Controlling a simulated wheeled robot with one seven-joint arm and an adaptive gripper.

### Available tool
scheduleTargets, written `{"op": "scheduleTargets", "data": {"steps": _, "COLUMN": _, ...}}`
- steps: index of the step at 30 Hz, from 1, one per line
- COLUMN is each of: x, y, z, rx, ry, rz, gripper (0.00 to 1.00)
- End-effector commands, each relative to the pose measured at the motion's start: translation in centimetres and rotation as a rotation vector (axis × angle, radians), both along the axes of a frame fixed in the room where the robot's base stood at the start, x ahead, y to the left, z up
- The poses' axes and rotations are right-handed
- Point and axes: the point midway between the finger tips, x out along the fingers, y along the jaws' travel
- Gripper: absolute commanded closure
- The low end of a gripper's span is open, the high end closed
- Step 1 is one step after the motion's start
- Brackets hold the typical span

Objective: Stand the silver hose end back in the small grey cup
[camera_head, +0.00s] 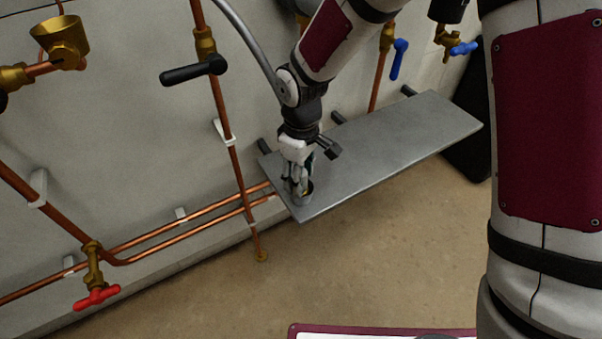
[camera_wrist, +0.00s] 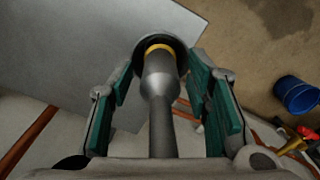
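The silver hose end (camera_wrist: 158,85) runs up the middle of the wrist view, with a yellow ring near its far tip. That tip sits within the dark round mouth of the small grey cup (camera_wrist: 180,52), at the shelf's near-left corner. My gripper (camera_head: 298,186) points down over that corner. In the wrist view its green-padded fingers stand on either side of the hose end, with a visible gap on both sides. The fingers hide most of the cup and hose end in the head view. How deep the tip sits is hard to tell.
The grey shelf (camera_head: 375,148) is otherwise bare. Copper pipes (camera_head: 190,222) run along the wall to its left, with a red-handled valve (camera_head: 97,296) and a black lever (camera_head: 193,71). A grey hose (camera_head: 253,42) curves down behind my arm. A blue bucket (camera_wrist: 296,95) stands on the floor.

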Motion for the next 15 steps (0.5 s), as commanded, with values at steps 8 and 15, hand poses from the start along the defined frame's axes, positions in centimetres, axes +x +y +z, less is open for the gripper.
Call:
{"op": "scheduleTargets", "data": {"steps": 8, "x": 0.0, "y": 0.0, "z": 0.1, "rx": 0.0, "ry": 0.0, "rz": 0.0, "gripper": 0.54}}
{"op": "scheduleTargets", "data": {"steps": 15, "x": 0.1, "y": 0.0, "z": 2.8, "rx": 0.001, "ry": -0.004, "rz": -0.001, "gripper": 0.54}}
